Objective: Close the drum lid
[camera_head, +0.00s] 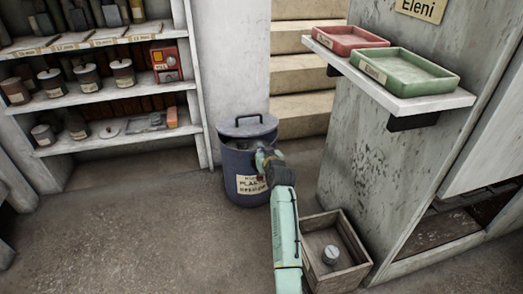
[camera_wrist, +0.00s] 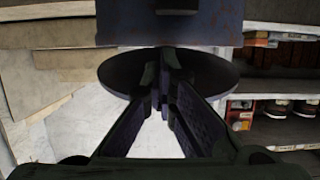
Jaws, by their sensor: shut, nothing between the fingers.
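The dark blue drum (camera_head: 243,182) stands on the floor in the middle of the head view, with a paper label on its front. My gripper (camera_head: 265,157) is at the drum's upper front right, shut and empty. In the wrist view, which looks upside down, the shut fingers (camera_wrist: 164,62) overlap a dark round disc (camera_wrist: 212,82), seemingly the lid, beside the blue drum wall (camera_wrist: 125,22). Contact is unclear.
Shelves with jars (camera_head: 85,85) stand left, stairs (camera_head: 298,60) behind. A pillar with a ledge (camera_head: 440,98) holding a red tray (camera_head: 345,38) and green tray (camera_head: 410,72) is at right. A wooden crate (camera_head: 362,262) sits near my arm. Floor at left is clear.

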